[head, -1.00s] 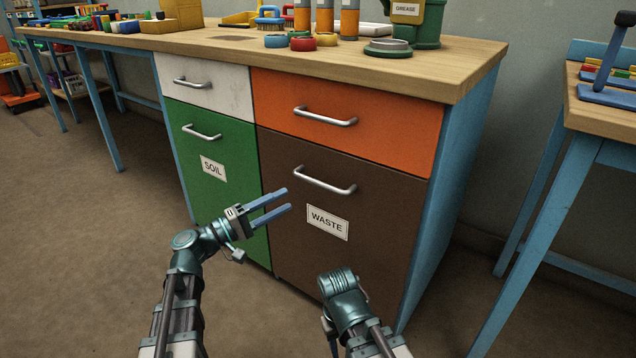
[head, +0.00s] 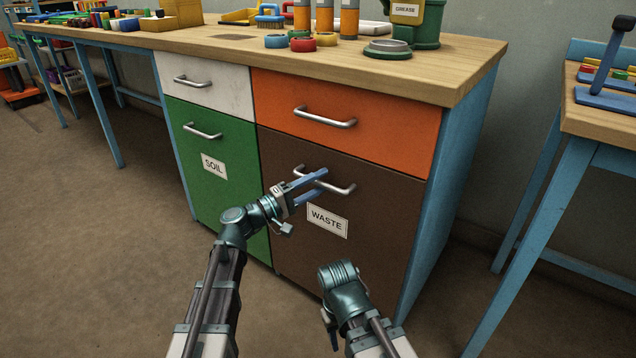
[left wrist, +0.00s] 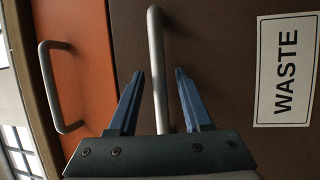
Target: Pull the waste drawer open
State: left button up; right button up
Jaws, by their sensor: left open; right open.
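The waste drawer (head: 385,215) is the brown front at the lower right of the cabinet, with a white WASTE label (head: 327,220); it looks closed. Its silver bar handle (head: 342,189) runs across near its top. My left gripper (head: 318,184) is open at the handle. In the left wrist view, the handle (left wrist: 158,75) stands between the two blue fingers (left wrist: 160,100), with a gap on each side. My right gripper (head: 330,330) hangs low in front of the cabinet, pointing down; its fingers are mostly hidden behind its own wrist.
An orange drawer (head: 390,125) with its own handle (head: 325,117) is just above. A green SOIL drawer (head: 215,190) and a white drawer (head: 225,92) are to the left. A blue-legged table (head: 540,210) stands right. The floor before the cabinet is clear.

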pick_arm(q)
grip_shut()
dwell(1.3)
